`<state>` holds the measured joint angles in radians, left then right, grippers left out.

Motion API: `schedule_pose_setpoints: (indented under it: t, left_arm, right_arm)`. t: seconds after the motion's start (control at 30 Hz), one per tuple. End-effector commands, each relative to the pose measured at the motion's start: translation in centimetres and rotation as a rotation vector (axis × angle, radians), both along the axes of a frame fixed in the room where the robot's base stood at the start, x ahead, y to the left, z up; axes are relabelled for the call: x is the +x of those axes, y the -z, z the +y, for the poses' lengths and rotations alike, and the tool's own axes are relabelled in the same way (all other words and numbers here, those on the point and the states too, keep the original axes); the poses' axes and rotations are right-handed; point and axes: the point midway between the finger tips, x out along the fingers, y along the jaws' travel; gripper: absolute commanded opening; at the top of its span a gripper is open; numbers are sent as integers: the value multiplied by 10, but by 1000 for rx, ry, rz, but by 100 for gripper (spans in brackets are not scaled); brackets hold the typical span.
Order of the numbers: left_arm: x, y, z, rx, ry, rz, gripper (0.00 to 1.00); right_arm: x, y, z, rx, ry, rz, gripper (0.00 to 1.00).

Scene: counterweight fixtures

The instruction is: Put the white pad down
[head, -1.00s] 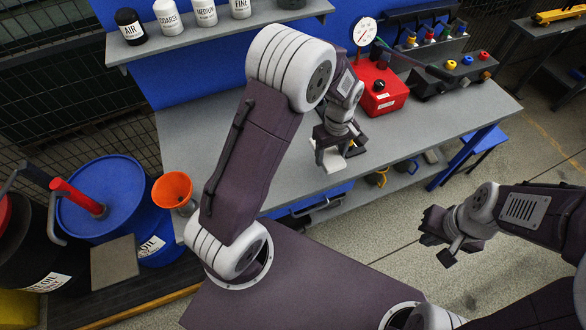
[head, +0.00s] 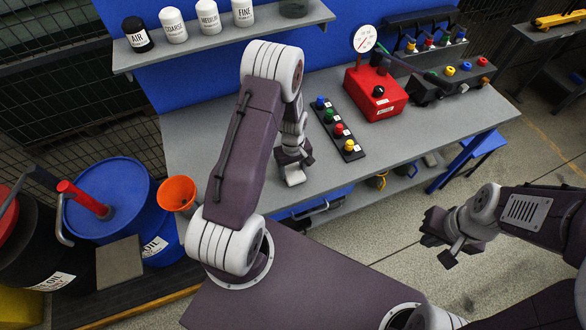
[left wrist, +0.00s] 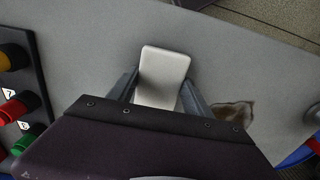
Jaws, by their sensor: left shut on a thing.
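The white pad (head: 293,176) is a small pale block at the front part of the grey bench. My left gripper (head: 292,161) points down above it and is shut on it. In the left wrist view the white pad (left wrist: 162,76) sits between the two fingers, over the bare grey bench top. I cannot tell whether its underside touches the bench. My right gripper (head: 438,240) is open and empty, off the bench over the floor at the right.
A black strip with coloured buttons (head: 338,130) lies right of the left gripper, beyond it a red box with a gauge (head: 376,93). A brown stain (left wrist: 234,114) marks the bench beside the pad. An orange funnel (head: 174,193) and blue drum (head: 110,205) stand left. The left bench top is clear.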

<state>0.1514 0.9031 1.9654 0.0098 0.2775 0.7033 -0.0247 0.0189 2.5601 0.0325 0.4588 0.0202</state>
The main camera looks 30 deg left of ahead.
Motion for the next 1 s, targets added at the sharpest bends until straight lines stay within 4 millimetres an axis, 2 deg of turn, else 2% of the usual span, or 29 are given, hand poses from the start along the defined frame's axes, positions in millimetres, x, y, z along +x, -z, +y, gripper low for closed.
schedule_pose_setpoints:
  t: [0.5, 0.53, 0.6, 1.0]
  left_arm:
    - [0, 13, 0, 0, 0, -1, 20]
    - [0, 12, 0, 0, 0, -1, 66]
    - [0, 12, 0, 0, 0, 0, 80]
    - [-4, 15, 0, -2, 0, 11, 80]
  right_arm:
    - [0, 5, 0, 0, 0, 0, 0]
    - [0, 4, 0, 0, 0, 0, 0]
    - [0, 4, 0, 0, 0, 0, 0]
    - [0, 5, 0, 0, 0, 0, 0]
